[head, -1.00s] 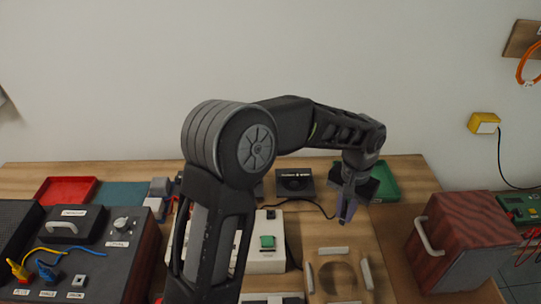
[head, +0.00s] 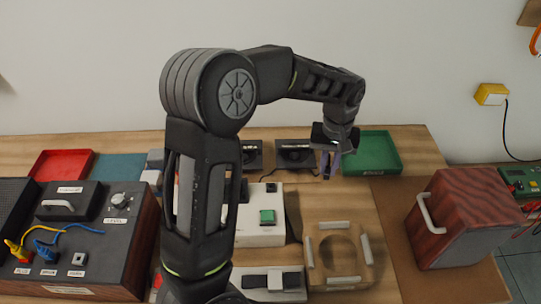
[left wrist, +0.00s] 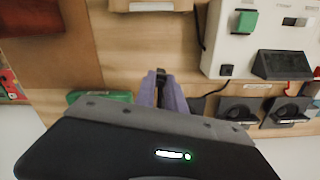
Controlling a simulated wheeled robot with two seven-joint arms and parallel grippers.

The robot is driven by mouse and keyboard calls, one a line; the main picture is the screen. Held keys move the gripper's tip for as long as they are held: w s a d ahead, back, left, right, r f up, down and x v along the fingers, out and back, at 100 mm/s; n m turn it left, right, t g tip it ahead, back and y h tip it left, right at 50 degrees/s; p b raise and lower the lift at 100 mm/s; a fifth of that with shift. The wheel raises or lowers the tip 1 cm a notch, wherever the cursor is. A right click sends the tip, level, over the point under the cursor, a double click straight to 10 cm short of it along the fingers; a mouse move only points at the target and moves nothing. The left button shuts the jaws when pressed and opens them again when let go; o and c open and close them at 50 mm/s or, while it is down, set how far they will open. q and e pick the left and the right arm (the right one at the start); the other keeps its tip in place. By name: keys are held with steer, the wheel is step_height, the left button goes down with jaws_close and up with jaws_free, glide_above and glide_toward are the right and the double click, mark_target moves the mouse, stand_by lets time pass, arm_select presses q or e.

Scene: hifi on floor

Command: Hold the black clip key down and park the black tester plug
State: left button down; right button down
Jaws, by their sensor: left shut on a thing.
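My left gripper (head: 331,167) is shut, its purple-grey fingers pointing down, between the black holders and the green tray. In the left wrist view, the fingers (left wrist: 165,92) are closed on a small black piece that looks like the black tester plug (left wrist: 161,76). A black cable runs from it toward the holders. Two black holders, one at the right (head: 295,154) and one at its left (head: 250,154), stand at the back of the table. I cannot tell for sure which part is the black clip key. My right gripper is not in view.
A white box (head: 246,234) with a green button (head: 267,216) stands mid-table. A wooden fixture (head: 318,262) with pale bars is to its right. The green tray (head: 386,163) is just right of the gripper. A reddish wooden case (head: 465,218) stands farther right.

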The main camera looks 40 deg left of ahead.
arm_select(q)
steer(key=s+a+n+p, duration=0.1)
steer(key=s+a+n, duration=0.3)
steer(key=n, duration=0.6)
steer(key=s+a+r+n+p, duration=0.1)
steer(key=s+a+n, duration=0.3)
steer(key=a+n, duration=0.4)
steer(key=n+p, duration=0.1)
steer(key=n, duration=0.1)
steer(key=shift+s+a+r+n+p, duration=0.2)
steer(key=shift+s+r+n+p, duration=0.05)
steer(key=shift+r+n+p, duration=0.05)
steer(key=shift+f, duration=0.1)
steer(key=shift+f+b, duration=1.7)
steer(key=shift+f, duration=0.6)
steer(key=shift+f+b, duration=0.85)
steer(key=shift+f, duration=0.1)
steer(key=c, duration=1.3)
jaws_free()
